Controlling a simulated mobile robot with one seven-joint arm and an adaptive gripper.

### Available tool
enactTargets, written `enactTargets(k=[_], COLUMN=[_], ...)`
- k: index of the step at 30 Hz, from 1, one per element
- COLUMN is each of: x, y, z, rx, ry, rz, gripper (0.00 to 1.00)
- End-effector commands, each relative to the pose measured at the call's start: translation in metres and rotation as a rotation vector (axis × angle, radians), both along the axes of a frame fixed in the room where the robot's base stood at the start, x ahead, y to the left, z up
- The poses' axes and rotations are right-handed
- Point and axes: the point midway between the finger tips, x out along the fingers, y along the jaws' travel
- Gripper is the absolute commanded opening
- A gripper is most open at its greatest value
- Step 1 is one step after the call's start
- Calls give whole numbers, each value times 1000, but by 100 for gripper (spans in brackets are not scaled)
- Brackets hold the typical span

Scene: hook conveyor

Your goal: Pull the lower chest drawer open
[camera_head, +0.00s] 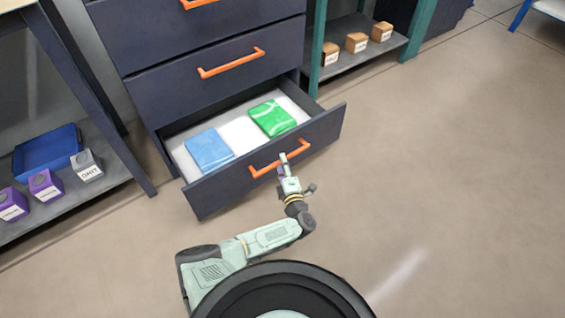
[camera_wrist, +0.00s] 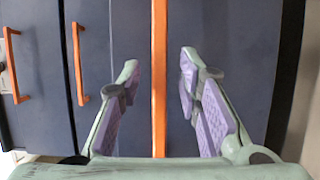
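The lower chest drawer (camera_head: 222,192) is dark blue and stands well out from the chest, open. Its orange bar handle (camera_head: 264,169) is on the drawer front; in the wrist view the handle (camera_wrist: 159,110) runs up between my fingers. My gripper (camera_head: 285,160) is at the handle in the head view. In the wrist view my gripper (camera_wrist: 161,64) is open, its two fingers spread on either side of the handle with visible gaps. A blue packet (camera_head: 209,149) and a green packet (camera_head: 272,118) lie inside the drawer.
The upper drawers (camera_head: 190,75) of the chest are shut, with orange handles. A shelf at left holds a blue tray (camera_head: 48,150) and several labelled blocks. A green-framed shelf (camera_head: 346,66) at right holds orange blocks. The floor (camera_head: 440,170) at right is clear.

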Motion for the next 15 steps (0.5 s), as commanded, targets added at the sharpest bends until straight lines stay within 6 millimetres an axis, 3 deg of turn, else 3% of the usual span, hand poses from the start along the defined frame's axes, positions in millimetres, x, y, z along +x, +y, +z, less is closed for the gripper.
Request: enactTargets(k=[6,15], x=[17,18], y=[4,4], z=[0,1], rx=[0,-1], ry=[-1,0], rz=[-1,-1], gripper=[32,30])
